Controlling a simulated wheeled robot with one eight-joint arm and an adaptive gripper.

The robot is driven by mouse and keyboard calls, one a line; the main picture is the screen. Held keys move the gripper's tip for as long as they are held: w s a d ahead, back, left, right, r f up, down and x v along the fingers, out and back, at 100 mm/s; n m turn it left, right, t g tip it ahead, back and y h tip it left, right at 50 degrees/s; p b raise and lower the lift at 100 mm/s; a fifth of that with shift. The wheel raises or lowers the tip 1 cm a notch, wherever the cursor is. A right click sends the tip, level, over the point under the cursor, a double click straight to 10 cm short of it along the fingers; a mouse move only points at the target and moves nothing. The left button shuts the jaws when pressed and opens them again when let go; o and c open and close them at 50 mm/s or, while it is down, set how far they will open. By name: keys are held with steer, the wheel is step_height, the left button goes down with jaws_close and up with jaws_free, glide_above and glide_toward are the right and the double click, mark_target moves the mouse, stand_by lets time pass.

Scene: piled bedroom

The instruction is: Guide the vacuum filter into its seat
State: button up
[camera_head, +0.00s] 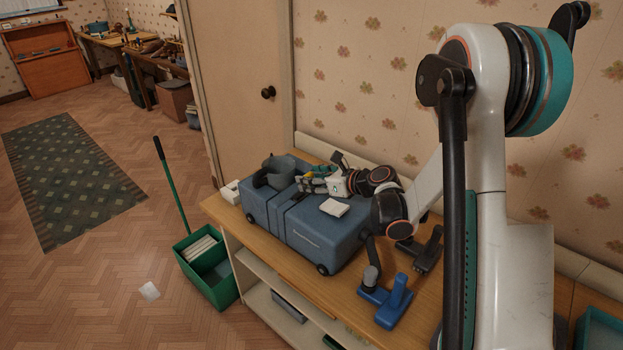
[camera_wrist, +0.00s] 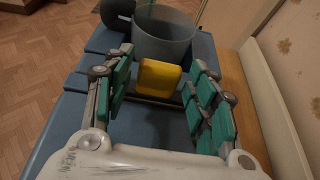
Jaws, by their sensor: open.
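The blue vacuum body (camera_head: 318,236) lies on the wooden cabinet top; its blue casing also fills much of the wrist view (camera_wrist: 75,120). A yellow block (camera_wrist: 160,78), possibly the filter or its tab, stands at a dark recess (camera_wrist: 158,122) in the casing. I cannot tell how deep it sits. My gripper (camera_head: 310,184) is low over the vacuum's top. In the wrist view my gripper (camera_wrist: 160,95) is open, its green-padded fingers on either side of the yellow block with gaps between. A grey round cup (camera_wrist: 165,34) stands just beyond the block.
A white pad (camera_head: 334,207) lies on the vacuum's top. Blue and dark vacuum attachments (camera_head: 386,300) lie at the right on the cabinet top (camera_head: 345,283). The wallpapered wall is close behind. A green bucket (camera_head: 212,285) stands on the floor at the left.

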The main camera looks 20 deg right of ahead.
steer(key=shift+s+d+r, duration=0.25)
steer(key=shift+s+d, duration=0.15)
steer(key=shift+s, duration=0.15)
steer(key=shift+o, duration=0.3)
steer(key=o, duration=0.5)
steer(key=c, duration=0.6)
steer(key=shift+o, duration=0.2)
steer(key=shift+p+v, duration=0.35)
steer(key=shift+v, duration=4.15)
